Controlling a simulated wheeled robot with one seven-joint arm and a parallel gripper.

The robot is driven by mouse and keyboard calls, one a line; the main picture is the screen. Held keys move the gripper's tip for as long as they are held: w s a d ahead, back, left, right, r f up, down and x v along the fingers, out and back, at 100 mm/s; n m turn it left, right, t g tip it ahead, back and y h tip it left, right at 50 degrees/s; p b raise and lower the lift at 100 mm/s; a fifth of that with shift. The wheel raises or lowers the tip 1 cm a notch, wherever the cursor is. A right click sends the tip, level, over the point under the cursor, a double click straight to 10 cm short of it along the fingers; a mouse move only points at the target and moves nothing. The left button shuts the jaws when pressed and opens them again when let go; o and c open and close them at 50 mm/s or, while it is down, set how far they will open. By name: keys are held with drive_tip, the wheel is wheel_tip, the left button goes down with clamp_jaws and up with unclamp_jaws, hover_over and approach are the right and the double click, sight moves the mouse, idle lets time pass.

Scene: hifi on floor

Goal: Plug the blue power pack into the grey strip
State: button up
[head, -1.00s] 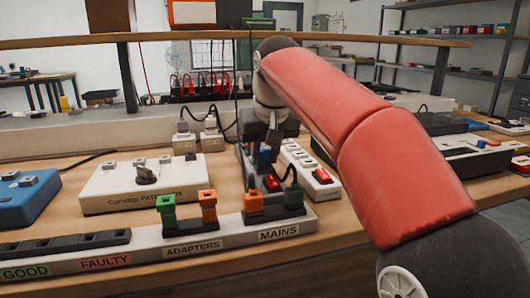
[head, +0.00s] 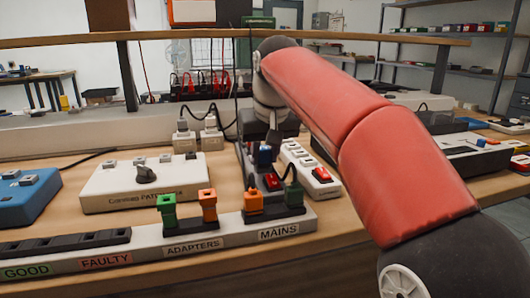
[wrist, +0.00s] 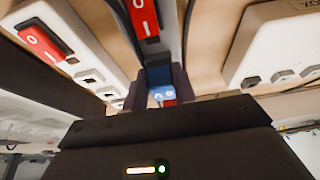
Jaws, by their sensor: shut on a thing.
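The blue power pack (head: 264,156) is a small blue block at the middle of the bench. In the wrist view the blue power pack (wrist: 159,76) sits between the fingertips. My gripper (wrist: 158,92) is shut on it. That switch (wrist: 143,17) also shows in the wrist view. The pack is over the strip; I cannot tell whether its pins are in a socket.
A white strip (head: 300,160) with a red switch lies close on the right. A white box (head: 120,190) with a dark knob stands on the left. Orange and green adapters stand in a labelled rack (head: 240,237) at the front. Two grey plugs (head: 198,140) stand behind.

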drive_tip(key=shift+f, duration=0.1)
idle(0.8)
drive_tip(key=o, duration=1)
drive_tip(key=shift+w+a+r+p+v, duration=0.15)
drive_tip(key=shift+w+p+v, duration=0.3)
drive_tip(key=shift+v, duration=1.75)
drive_tip(key=shift+w+a+r+p+v, duration=0.2)
drive_tip(key=shift+p+v, duration=0.3)
drive_tip(key=shift+v, duration=1.75)
drive_tip(key=shift+w+d+r+p+v, duration=0.1)
drive_tip(key=shift+w+p+v, duration=0.35)
drive_tip(key=shift+v, duration=1.75)
drive_tip(key=shift+s, duration=0.1)
